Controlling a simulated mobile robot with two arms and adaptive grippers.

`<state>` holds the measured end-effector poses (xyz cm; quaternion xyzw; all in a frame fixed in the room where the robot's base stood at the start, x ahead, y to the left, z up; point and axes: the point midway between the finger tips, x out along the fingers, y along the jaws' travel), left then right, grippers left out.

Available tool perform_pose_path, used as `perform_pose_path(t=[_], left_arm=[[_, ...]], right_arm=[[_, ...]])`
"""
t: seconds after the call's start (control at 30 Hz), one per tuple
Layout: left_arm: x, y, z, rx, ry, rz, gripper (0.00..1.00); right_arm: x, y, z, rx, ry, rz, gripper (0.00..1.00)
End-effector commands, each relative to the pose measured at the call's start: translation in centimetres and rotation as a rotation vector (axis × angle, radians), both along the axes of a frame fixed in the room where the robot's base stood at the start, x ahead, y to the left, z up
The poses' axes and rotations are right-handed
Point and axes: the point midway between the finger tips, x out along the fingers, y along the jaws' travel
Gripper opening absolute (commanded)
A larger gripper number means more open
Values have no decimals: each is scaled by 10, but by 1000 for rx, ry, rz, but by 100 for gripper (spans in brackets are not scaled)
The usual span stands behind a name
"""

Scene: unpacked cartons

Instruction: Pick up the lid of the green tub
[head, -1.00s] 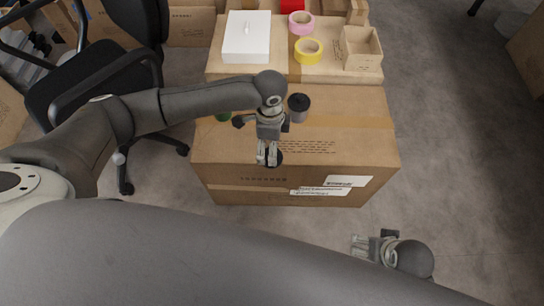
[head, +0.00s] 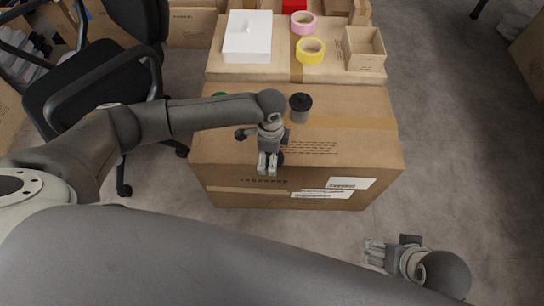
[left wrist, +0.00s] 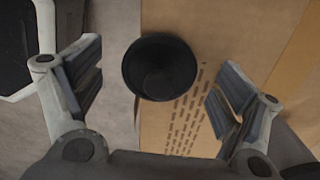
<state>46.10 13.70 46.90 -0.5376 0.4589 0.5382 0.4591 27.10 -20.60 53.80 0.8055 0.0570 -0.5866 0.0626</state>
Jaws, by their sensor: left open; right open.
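A small green thing (head: 219,95), probably the green tub, shows at the far left of the big carton, mostly hidden behind my left arm. A dark round piece (left wrist: 158,67), which looks like a lid with a round knob, lies near the carton's front edge in the left wrist view. In the head view only a bit of it (head: 281,158) shows beside my left gripper (head: 267,168). That gripper is open, pointing down above the dark piece, with its fingers on either side and apart from it. My right gripper (head: 374,252) is open and empty, low at the right, off the carton.
A grey tub with a black lid (head: 300,107) stands behind my left gripper. A white box (head: 247,37), yellow tape (head: 311,51), pink tape (head: 303,22) and an open cardboard box (head: 365,50) stand farther back. An office chair (head: 95,95) is at left.

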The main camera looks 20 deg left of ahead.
Motion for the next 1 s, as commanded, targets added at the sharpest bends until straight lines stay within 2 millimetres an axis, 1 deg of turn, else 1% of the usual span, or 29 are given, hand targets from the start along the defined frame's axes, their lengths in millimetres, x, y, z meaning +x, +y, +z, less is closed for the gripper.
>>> perform_pose_path(t=[0.07, 0.1, 0.3, 0.37, 0.77, 0.87, 0.97, 1.0], left_arm=[[0, 0, 0, 0, 0, 0, 90], [0, 0, 0, 0, 0, 0, 88], [0, 0, 0, 0, 0, 0, 62], [0, 0, 0, 0, 0, 0, 55], [0, 0, 3, -1, 0, 0, 55], [0, 0, 9, -2, -1, 0, 55], [1, 0, 21, -2, -1, 0, 55], [0, 0, 21, -1, -1, 0, 55]], right_arm=[[0, 0, 0, 0, 0, 0, 80], [0, 0, 0, 0, 0, 0, 80], [0, 0, 0, 0, 0, 0, 80], [0, 0, 0, 0, 1, 0, 80], [0, 0, 1, 0, 0, 0, 80], [1, 0, 3, 0, -1, 1, 80], [2, 0, 4, 0, -4, 1, 80], [5, 1, -5, 0, 2, 1, 80]])
